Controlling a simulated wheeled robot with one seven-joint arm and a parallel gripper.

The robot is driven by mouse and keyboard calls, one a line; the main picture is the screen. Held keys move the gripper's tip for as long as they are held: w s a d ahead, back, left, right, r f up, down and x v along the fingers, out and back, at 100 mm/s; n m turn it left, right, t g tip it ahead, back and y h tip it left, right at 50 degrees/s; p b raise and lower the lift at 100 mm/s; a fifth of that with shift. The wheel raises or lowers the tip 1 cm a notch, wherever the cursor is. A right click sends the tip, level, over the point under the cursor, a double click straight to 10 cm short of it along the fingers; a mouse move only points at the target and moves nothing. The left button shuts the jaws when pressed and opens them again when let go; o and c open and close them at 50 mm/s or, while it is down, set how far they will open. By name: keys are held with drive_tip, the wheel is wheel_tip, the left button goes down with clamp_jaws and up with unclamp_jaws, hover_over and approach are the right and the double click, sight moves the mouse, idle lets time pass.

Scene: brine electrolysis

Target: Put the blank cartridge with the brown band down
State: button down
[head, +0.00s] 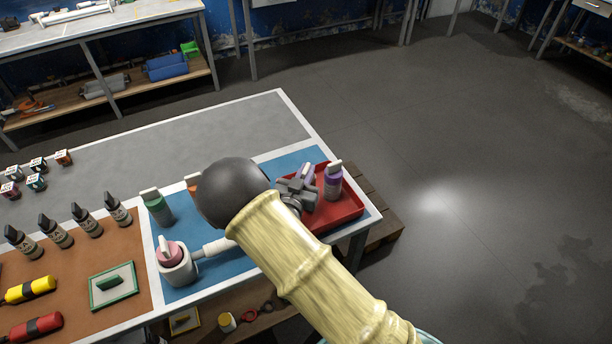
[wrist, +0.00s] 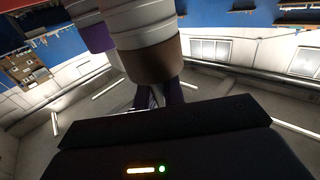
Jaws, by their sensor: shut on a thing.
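My gripper (head: 297,188) is at the left part of the red tray (head: 346,209) in the head view, shut on a cartridge. In the wrist view the held cartridge (wrist: 150,64) is large and close, pale with a wide brown band at its end. Parts of my gripper's fingers (wrist: 160,96) show beside that end. In the head view a pale purple piece (head: 309,172) shows just beyond my gripper; most of the held cartridge is hidden there. I cannot tell whether it touches the tray.
A purple bottle-like item with a white top (head: 333,182) stands in the tray, close right of my gripper. The table's right edge is near the tray.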

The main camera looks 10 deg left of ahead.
drive_tip(key=shift+f, duration=0.85)
drive_tip(key=shift+f, duration=0.15)
drive_tip(key=c, duration=1.5)
unclamp_jaws()
drive_tip(key=shift+a, duration=0.1)
drive_tip(key=s+b, duration=0.1)
drive_tip(key=s, duration=0.3)
drive_tip(key=s+a+b, duration=0.1)
drive_tip(key=s, duration=0.3)
drive_tip(key=s+b, duration=0.1)
drive_tip(key=s, duration=0.3)
drive_tip(key=shift+a, duration=0.2)
drive_tip(key=shift+w, duration=0.1)
